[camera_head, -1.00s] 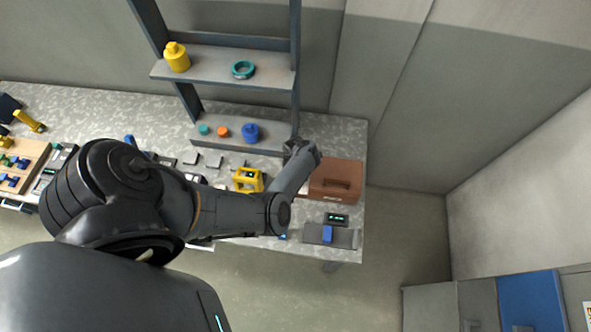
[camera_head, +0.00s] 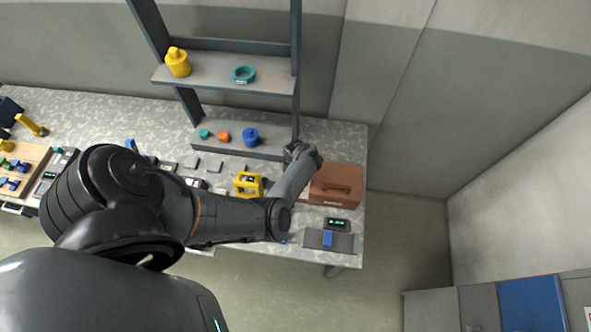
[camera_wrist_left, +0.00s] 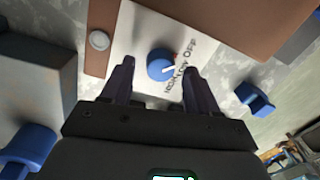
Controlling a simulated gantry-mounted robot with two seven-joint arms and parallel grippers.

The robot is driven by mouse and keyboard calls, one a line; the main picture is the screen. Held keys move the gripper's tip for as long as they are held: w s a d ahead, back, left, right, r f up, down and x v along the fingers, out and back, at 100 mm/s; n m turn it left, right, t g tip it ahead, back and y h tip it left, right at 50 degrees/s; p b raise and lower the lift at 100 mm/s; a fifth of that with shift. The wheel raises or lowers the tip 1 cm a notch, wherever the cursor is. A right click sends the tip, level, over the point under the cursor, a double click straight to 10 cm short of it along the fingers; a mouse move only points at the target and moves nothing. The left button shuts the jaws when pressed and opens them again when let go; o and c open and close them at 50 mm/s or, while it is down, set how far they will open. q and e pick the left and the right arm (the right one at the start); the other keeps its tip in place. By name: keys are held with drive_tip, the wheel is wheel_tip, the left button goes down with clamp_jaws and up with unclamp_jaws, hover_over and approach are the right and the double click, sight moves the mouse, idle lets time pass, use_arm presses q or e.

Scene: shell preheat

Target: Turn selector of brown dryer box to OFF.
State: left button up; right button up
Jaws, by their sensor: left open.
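The brown dryer box (camera_head: 337,185) stands at the right end of the bench in the head view. In the left wrist view its brown body (camera_wrist_left: 225,25) borders a white panel (camera_wrist_left: 128,45). A round blue selector knob (camera_wrist_left: 161,62) sits on that panel, with a white pointer mark on its right side. Printed labels beside it include "OFF"; the other words are hard to read, and the exact pointer setting is unclear. My left gripper (camera_wrist_left: 159,69) is open, its fingertips either side of the knob in the picture; contact cannot be told. My right gripper is out of view.
A dark unit with a green display (camera_head: 337,224) and a grey plate with a blue block (camera_head: 327,238) lie in front of the box. A shelf rack (camera_head: 225,72) rises behind.

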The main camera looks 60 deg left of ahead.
use_arm(q)
wheel_tip(320, 180, up, 10)
drive_tip(key=p, duration=0.2)
drive_tip(key=shift+w+a+p, duration=0.15)
drive_tip(key=shift+a+p, duration=0.1)
drive_tip(key=shift+p, duration=0.1)
drive_tip(key=a+r+m+t+y, duration=0.1)
drive_tip(key=a+r+m+y, duration=0.2)
drive_tip(key=a+r+m, duration=0.25)
wheel_tip(320, 180, up, 5)
drive_tip(key=d+m+t, duration=0.2)
drive_tip(key=m, duration=0.6)
drive_tip(key=s+d+r+m+h, duration=0.1)
drive_tip(key=s+d+r+m, duration=0.2)
drive_tip(key=d+m, duration=0.3)
drive_tip(key=s+d+r+m, duration=0.3)
drive_tip(key=d+m, duration=0.4)
drive_tip(key=d, duration=0.5)
drive_tip(key=s+d+r+m+h, duration=0.1)
drive_tip(key=s+d+r+m, duration=0.2)
drive_tip(key=d+m, duration=0.3)
drive_tip(key=s+d, duration=0.1)
drive_tip(key=d, duration=0.1)
drive_tip(key=shift+s+d+r+m+t+h, duration=0.3)
drive_tip(key=shift+d+m+t, duration=0.05)
drive_tip(key=shift+d+t, duration=0.05)
